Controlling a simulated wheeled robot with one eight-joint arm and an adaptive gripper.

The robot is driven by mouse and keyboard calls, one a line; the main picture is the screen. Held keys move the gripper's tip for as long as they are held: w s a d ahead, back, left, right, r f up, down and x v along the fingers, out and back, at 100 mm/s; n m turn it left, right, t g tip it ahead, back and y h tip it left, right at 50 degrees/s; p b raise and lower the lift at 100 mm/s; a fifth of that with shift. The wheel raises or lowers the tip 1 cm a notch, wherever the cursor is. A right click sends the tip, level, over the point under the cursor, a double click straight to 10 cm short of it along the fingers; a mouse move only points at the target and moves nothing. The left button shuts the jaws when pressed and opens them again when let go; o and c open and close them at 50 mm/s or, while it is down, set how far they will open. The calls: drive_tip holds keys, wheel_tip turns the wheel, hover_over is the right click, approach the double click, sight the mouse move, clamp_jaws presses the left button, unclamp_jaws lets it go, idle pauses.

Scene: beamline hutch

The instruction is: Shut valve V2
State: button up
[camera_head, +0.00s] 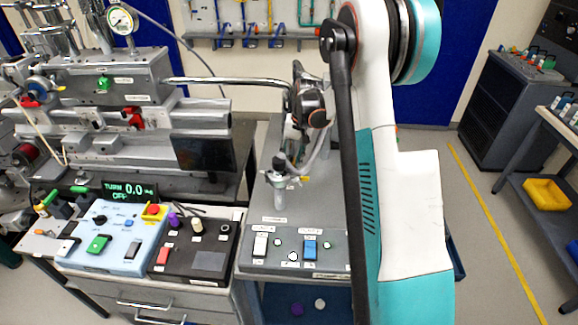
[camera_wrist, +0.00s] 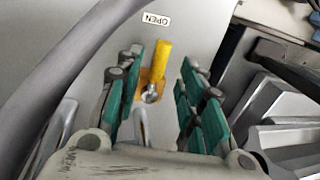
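In the wrist view, a yellow valve lever (camera_wrist: 161,65) stands out from a grey panel, with a metal bolt at its lower end. A white label reading OPEN (camera_wrist: 156,19), upside down in the picture, is just beyond the lever's tip. No V2 marking is legible, so I cannot tell the valve's number. My gripper (camera_wrist: 160,88) is open, with teal pads on either side of the lever and visible gaps to both.
Metal profiles (camera_wrist: 280,105) lie close to my right finger in the wrist view. A grey hose or tube (camera_wrist: 75,60) runs along the left. In the head view, control boxes (camera_head: 108,235) line the bench front.

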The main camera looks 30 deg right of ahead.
sight(289, 163)
drive_tip(key=shift+w+a+f, duration=0.1)
drive_tip(key=shift+a+f, duration=0.05)
drive_tip(key=shift+f, duration=0.65)
drive_tip(key=shift+w+a+f, duration=0.1)
drive_tip(key=shift+a+f, duration=0.05)
drive_tip(key=shift+f, duration=0.65)
clamp_jaws()
